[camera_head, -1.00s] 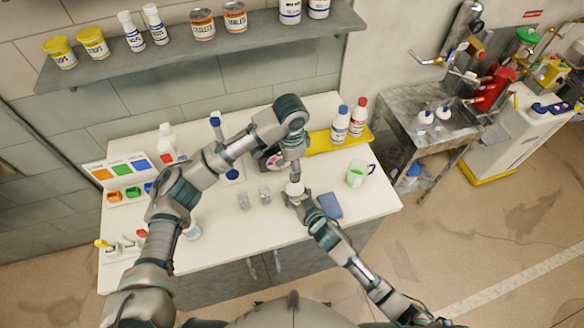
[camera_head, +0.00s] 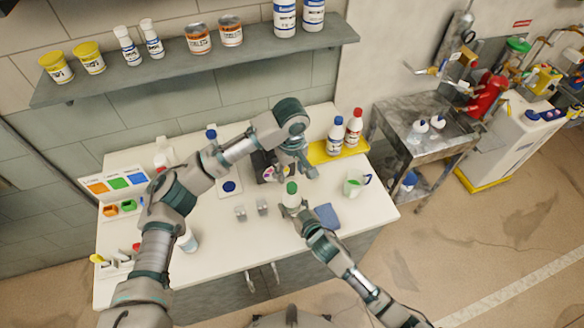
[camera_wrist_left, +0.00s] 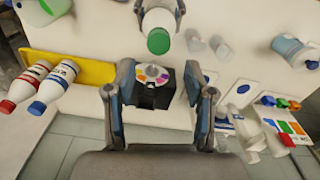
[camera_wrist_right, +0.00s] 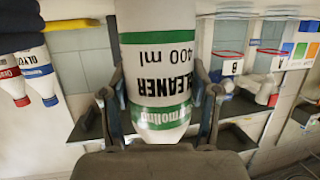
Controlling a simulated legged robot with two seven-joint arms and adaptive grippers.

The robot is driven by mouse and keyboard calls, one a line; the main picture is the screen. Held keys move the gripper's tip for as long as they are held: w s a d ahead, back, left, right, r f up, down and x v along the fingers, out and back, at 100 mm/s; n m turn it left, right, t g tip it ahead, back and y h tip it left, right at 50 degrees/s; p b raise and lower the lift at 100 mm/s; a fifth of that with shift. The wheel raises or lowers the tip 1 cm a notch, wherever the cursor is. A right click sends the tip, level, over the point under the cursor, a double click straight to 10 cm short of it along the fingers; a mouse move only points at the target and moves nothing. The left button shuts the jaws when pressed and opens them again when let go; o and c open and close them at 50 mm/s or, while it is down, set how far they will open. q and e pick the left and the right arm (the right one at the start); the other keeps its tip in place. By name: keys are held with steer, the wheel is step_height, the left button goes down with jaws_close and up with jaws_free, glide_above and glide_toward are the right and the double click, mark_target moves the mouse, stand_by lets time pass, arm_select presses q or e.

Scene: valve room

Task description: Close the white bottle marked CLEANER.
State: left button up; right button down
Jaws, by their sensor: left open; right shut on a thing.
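The white bottle marked CLEANER (camera_wrist_right: 160,60), with green bands, stands upright in my right gripper (camera_head: 293,210). My right gripper's fingers (camera_wrist_right: 161,100) are shut around its body. A green cap (camera_head: 291,187) sits on the bottle's mouth; how tightly it is screwed cannot be told. The cap also shows in the left wrist view (camera_wrist_left: 159,41). My left gripper (camera_head: 297,170) is open and empty, just behind and above the cap in the head view. In the left wrist view the cap is beyond its spread fingertips (camera_wrist_left: 158,76), apart from them.
A black device with a coloured disc (camera_wrist_left: 152,90) stands behind the bottle. Two small glasses (camera_head: 251,211) stand to the left. A yellow tray (camera_head: 322,154) holds two bottles at the back.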

mark_target(292, 186)
arm_select(q)
steer(key=n, duration=0.6)
steer(key=shift+d+r+n, duration=0.15)
steer(key=shift+r+n, duration=0.25)
step_height(292, 186, down, 8)
steer(key=shift+w+f, duration=0.1)
